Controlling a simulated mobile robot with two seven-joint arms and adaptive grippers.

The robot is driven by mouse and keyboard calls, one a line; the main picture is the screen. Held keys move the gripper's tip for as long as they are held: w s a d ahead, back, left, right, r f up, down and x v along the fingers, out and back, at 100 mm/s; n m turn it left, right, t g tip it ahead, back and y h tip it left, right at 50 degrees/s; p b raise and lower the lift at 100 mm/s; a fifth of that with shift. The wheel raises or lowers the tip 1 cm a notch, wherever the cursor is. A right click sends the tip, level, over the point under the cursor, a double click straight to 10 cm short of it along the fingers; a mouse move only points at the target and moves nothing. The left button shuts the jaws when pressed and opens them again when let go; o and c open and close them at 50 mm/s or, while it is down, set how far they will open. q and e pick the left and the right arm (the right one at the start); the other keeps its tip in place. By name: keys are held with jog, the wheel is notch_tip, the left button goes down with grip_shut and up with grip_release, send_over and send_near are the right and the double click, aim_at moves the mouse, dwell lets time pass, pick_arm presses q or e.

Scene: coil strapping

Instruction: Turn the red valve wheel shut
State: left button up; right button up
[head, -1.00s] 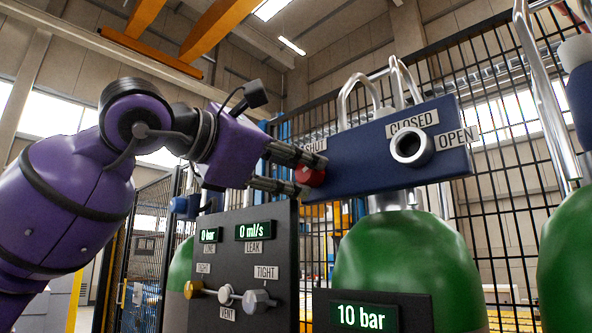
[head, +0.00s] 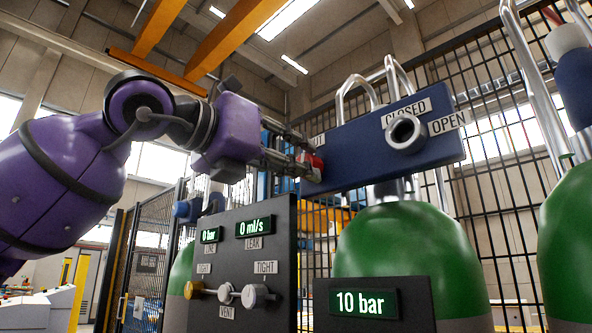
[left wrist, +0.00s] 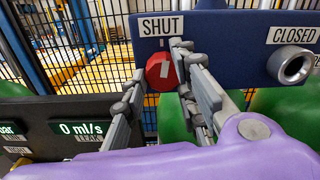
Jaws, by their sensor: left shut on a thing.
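The red valve wheel (head: 318,166) sits on the left end of the blue block; it also shows in the left wrist view (left wrist: 160,74), with a pale mark on its face, under a SHUT label (left wrist: 161,26). My left gripper (head: 308,160) is shut on the wheel, with one finger on either side of it. The fingers hide part of the wheel in the head view. My right gripper is not in view.
The blue block (head: 365,155) carries CLOSED and OPEN labels around a round metal port (head: 405,133). Below are a dark panel (head: 275,235) with knobs, reading 0 bar and 0 ml/s, and a 10 bar display (head: 364,304). Green cylinders (head: 410,250) and a mesh fence stand behind.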

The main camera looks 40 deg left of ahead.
pick_arm(q)
jog(key=shift+a+n+b, duration=0.15)
jog(key=shift+n+b, duration=0.3)
jog(key=shift+n, duration=0.55)
jog(key=o, duration=0.7)
jog(key=shift+o, duration=1.3)
jog(key=shift+w+a+f, duration=0.1)
jog(key=shift+a+f, duration=0.05)
jog(key=shift+a, duration=0.05)
jog(key=shift+d, duration=0.15)
jog(key=s, duration=1.2)
jog(key=shift+a, duration=0.45)
